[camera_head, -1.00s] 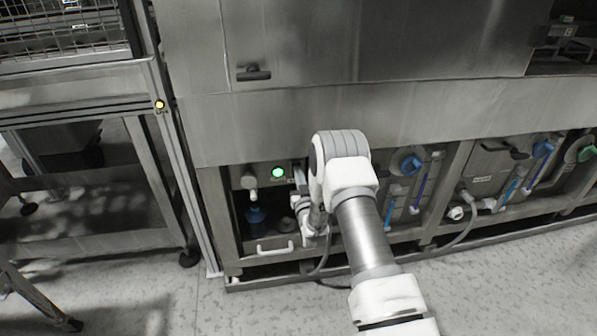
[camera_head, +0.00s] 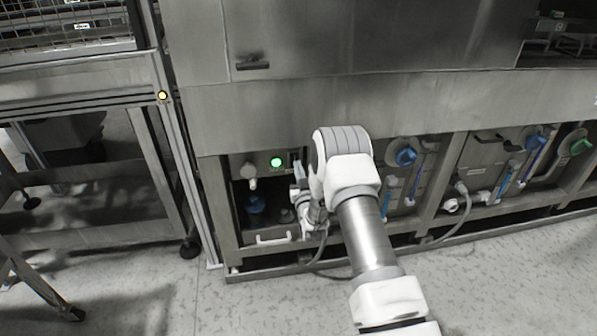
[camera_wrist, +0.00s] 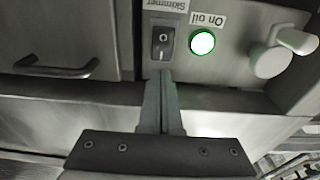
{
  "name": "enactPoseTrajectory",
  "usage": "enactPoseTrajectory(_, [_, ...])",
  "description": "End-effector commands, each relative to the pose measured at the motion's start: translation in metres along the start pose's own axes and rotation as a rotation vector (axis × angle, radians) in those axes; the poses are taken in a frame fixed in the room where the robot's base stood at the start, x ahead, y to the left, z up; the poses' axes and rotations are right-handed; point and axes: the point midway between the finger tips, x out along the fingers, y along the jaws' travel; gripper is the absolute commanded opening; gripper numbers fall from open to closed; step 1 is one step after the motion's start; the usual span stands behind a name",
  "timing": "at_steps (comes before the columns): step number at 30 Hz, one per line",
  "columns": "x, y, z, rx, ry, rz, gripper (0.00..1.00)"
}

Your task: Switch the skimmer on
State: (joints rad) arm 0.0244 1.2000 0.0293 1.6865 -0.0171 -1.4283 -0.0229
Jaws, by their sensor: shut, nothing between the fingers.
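The skimmer switch (camera_wrist: 163,43) is a black rocker marked with a circle, under a label reading "Skimmer" that shows upside down in the wrist view. A green lamp (camera_wrist: 202,42) beside it is lit, by a label reading "On oil"; it also glows in the head view (camera_head: 277,162). My gripper (camera_wrist: 160,74) is shut and empty, its fingertips just below the switch in the wrist view. Whether they touch the panel I cannot tell. In the head view my arm hides part of the panel right of the lamp.
A white knob (camera_wrist: 270,60) sits on the panel beyond the lamp. A dark handle (camera_wrist: 53,67) is on the other side. In the head view, blue-handled valves (camera_head: 404,156) and hoses lie right of my arm. A steel table (camera_head: 80,160) stands at left.

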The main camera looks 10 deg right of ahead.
Motion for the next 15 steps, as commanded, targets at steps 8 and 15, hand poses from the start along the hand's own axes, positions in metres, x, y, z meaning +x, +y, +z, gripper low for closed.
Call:
enactPoseTrajectory(8, [-0.029, 0.0, -0.015, 0.0, -0.004, 0.0, 0.0])
enactPoseTrajectory(15, [-0.071, 0.0, -0.028, 0.0, -0.002, 0.0, 0.0])
